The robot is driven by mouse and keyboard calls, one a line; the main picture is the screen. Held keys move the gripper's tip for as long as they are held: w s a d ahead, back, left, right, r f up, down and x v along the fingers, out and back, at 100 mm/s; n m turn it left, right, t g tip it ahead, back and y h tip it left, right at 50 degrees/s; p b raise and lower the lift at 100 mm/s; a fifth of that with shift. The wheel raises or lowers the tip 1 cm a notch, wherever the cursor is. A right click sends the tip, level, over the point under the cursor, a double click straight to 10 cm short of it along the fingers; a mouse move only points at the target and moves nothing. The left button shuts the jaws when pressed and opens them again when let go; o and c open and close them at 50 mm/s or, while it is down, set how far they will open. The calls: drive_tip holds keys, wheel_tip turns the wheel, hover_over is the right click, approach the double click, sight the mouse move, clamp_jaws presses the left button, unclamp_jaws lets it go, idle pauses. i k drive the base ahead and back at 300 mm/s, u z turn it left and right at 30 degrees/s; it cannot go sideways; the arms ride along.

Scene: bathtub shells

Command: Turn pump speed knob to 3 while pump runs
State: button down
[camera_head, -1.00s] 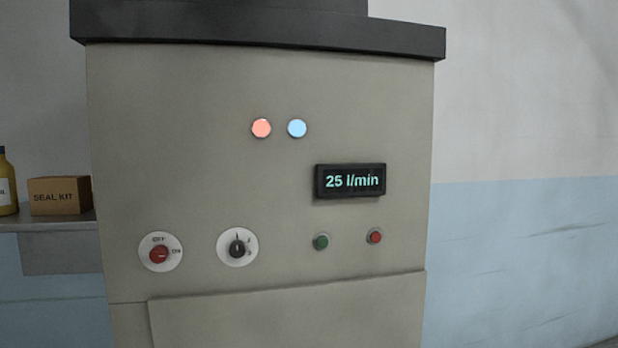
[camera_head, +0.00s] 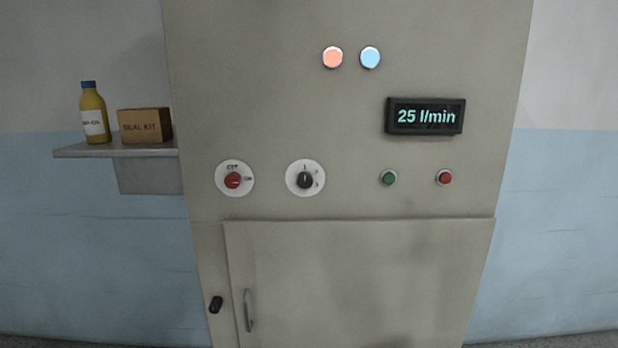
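The black speed knob (camera_head: 305,180) sits on a white round dial plate on the grey cabinet front (camera_head: 270,110). Its pointer looks turned straight up, toward the top mark; the marks on the right of the plate are too small to read surely. The display (camera_head: 425,116) reads 25 l/min. Left of the black knob is a red rotary switch (camera_head: 233,181) on a white plate with an OFF mark at the top; its handle seems to point right. My gripper is not in view.
A red lamp (camera_head: 333,57) and a blue lamp (camera_head: 370,57) are lit above. A green button (camera_head: 388,178) and a red button (camera_head: 444,177) are right of the knob. A shelf (camera_head: 110,150) at left holds a yellow bottle (camera_head: 93,112) and a SEAL KIT box (camera_head: 145,126). A cabinet door (camera_head: 360,280) is below.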

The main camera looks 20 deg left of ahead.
sight(304, 180)
drive_tip(key=z, duration=0.45)
drive_tip(key=k, duration=1.4)
drive_tip(key=u, duration=0.95)
drive_tip(key=i, duration=1)
drive_tip(key=u, duration=0.05)
